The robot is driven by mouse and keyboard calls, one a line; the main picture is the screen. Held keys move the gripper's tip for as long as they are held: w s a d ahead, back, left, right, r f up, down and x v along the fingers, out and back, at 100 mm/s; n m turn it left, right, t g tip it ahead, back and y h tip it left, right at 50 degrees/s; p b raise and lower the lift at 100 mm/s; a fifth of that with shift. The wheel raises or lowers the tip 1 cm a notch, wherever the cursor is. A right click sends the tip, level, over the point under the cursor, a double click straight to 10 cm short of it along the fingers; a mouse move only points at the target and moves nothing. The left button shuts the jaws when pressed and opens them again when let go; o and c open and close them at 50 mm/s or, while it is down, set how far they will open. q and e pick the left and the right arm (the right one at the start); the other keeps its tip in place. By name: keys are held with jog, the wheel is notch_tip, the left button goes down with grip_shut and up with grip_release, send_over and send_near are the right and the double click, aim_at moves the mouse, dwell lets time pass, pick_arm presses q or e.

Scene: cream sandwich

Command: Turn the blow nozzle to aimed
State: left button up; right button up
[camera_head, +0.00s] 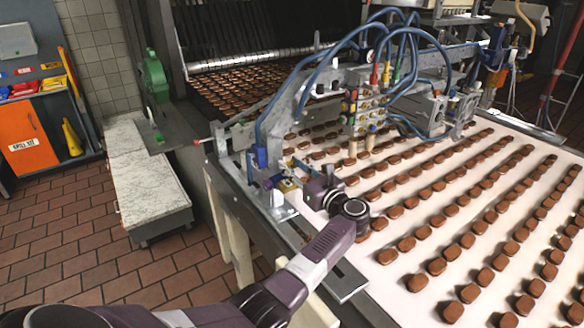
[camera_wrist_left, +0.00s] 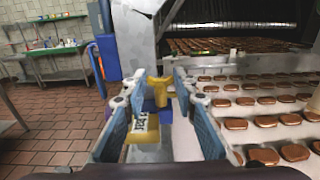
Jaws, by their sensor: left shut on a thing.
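The blow nozzle, as far as I can tell, is the small yellow T-shaped piece (camera_wrist_left: 158,90) at the middle of the left wrist view. It sits above a blue part and a yellow plate with a printed label (camera_wrist_left: 140,128), at the foot of a grey metal post. In the head view, my left gripper (camera_head: 292,186) is at the near left corner of the conveyor frame, around this spot. In the left wrist view, the blue-padded fingers of my left gripper (camera_wrist_left: 162,112) stand on both sides of the yellow piece. The gripper hides most of the nozzle in the head view. My right gripper is not in view.
The white conveyor belt (camera_head: 400,222) carries rows of brown biscuits right beside my arm. A machine with blue hoses (camera_head: 385,90) spans the belt. A marble-topped bench (camera_head: 138,175) and an orange cabinet (camera_head: 28,135) stand at the left. The tiled floor between is clear.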

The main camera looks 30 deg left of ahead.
pick_arm(q)
jog(key=t+b, duration=0.1)
jog(key=m+t+h+b, duration=0.1)
jog(key=b, duration=0.1)
jog(key=shift+d+f, duration=0.25)
jog(key=shift+f, duration=0.1)
jog(key=shift+s+a+m, duration=0.1)
jog(key=shift+a+m, duration=0.05)
jog(key=shift+m, duration=0.15)
jog(key=shift+s+r+m+t+h, duration=0.1)
jog(key=shift+r+m+t+h, duration=0.2)
jog(key=shift+t+h, duration=0.15)
jog(key=t+p, duration=0.1)
jog(key=m+t+h+p, duration=0.1)
jog(key=shift+s+a+r+p, duration=0.1)
jog(key=shift+a+r+p, duration=0.1)
jog(key=shift+p, duration=0.15)
jog(key=shift+f+m+t+h+p, duration=0.2)
jog(key=shift+m+t+h+p, duration=0.35)
jog(key=shift+m+p, duration=0.15)
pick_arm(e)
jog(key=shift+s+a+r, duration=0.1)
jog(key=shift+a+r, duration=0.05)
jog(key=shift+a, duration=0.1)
